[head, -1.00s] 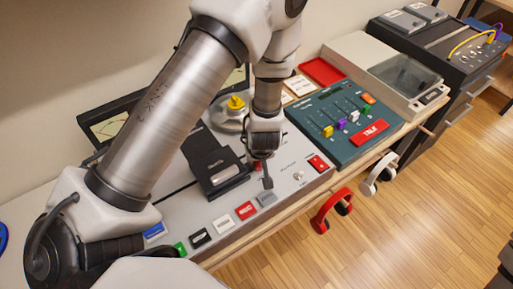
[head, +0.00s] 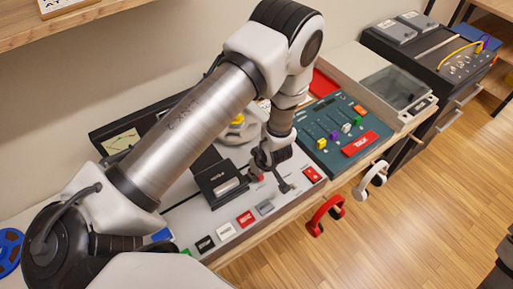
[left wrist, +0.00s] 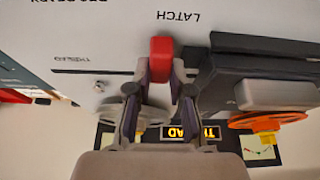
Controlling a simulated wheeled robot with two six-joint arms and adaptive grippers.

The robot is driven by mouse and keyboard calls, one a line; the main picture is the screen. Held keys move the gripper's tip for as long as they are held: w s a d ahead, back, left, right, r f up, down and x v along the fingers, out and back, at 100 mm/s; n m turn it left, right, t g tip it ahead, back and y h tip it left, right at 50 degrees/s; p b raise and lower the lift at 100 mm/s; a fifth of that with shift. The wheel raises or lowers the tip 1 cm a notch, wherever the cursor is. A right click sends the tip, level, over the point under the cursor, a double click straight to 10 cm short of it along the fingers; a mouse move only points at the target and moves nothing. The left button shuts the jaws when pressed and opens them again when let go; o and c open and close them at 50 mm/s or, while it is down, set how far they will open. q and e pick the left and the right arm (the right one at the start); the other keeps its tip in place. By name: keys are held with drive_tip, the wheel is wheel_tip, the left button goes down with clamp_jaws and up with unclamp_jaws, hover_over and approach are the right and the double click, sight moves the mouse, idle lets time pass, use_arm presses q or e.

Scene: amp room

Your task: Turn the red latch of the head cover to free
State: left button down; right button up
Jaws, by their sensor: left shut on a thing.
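The red latch (left wrist: 160,47) stands on the light grey tape deck panel (left wrist: 120,40) in the left wrist view, near the printed word LATCH. My left gripper (left wrist: 161,66) has its two fingers closed on the sides of the latch. In the head view the gripper (head: 271,179) is low over the deck, and a bit of the red latch (head: 258,178) shows beside it. The black head cover (head: 219,180) is just left of the gripper; it also shows in the left wrist view (left wrist: 232,80). My right gripper is not in view.
Several push buttons, among them a red one (head: 245,218), line the deck's front edge. A teal mixer (head: 330,125) is at the right. Red headphones (head: 318,225) and white headphones (head: 363,190) hang at the table's front. An orange reel (left wrist: 268,120) is near the cover.

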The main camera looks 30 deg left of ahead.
use_arm(q)
drive_tip(key=c, duration=1)
unclamp_jaws()
drive_tip(key=shift+c, duration=0.2)
drive_tip(key=v, duration=1.2)
drive_tip(key=shift+d+f, duration=0.1)
